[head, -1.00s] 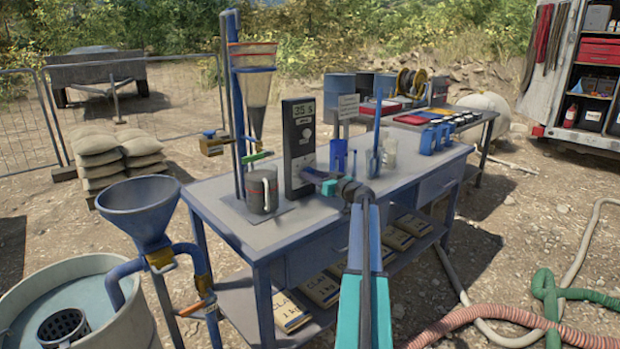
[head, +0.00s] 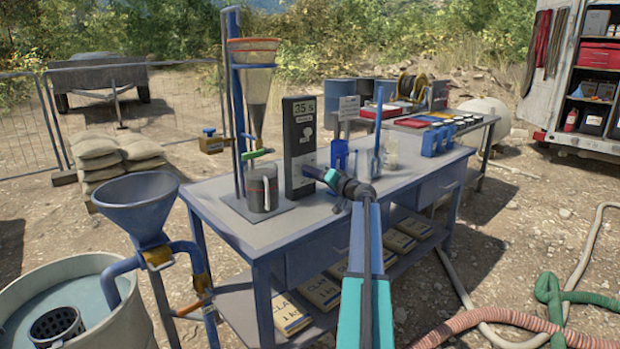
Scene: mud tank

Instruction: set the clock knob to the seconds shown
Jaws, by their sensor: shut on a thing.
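The clock (head: 299,150) is a tall dark upright box on the blue bench. Its display (head: 304,105) at the top appears to read 35 s, though the digits are small. A pale round button or dial (head: 307,132) shows below the display. My gripper (head: 313,172) reaches in from the right and is shut at the lower front of the clock. The clock knob is hidden behind the jaws, so its pointer and scale cannot be read.
A metal mug (head: 262,188) stands left of the clock, under a funnel (head: 257,95) on a blue stand. A small sign (head: 348,110), blue holders and a glass jar stand right of the clock. The bench's front left (head: 235,228) is clear.

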